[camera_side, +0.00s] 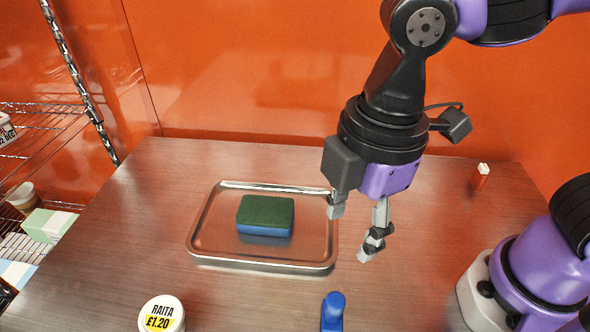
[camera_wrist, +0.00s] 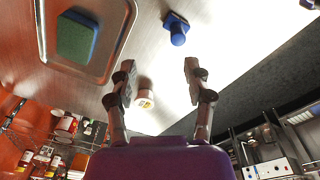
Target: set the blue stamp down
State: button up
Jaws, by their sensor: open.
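The blue stamp (camera_side: 333,312) stands on the wooden table at the near edge of the side view, its lower part cut off by the frame. In the wrist view the stamp (camera_wrist: 178,33) shows whole, a rounded knob on a flat base, beyond the fingertips and apart from them. My gripper (camera_side: 350,234) is open and empty above the table, by the right end of the metal tray. Its two spread fingers (camera_wrist: 160,68) also show in the wrist view with nothing between them.
The metal tray (camera_side: 208,235) holds a green and blue sponge (camera_side: 265,214). A raita tub (camera_side: 162,314) stands near the front edge. A small red object with a white top (camera_side: 481,176) stands at the back right. The table between tub and stamp is clear.

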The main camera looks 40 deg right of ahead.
jog(key=w+d+r+m+t, duration=0.1)
jog(key=d+m+t, duration=0.1)
jog(key=d+m, duration=0.5)
jog(key=w+d+r+m+t, duration=0.1)
jog(key=d+m+t, duration=0.2)
jog(key=d+m, duration=0.5)
jog(key=d, duration=0.3)
jog(key=shift+w+m+h, duration=0.3)
jog(key=shift+d, duration=0.1)
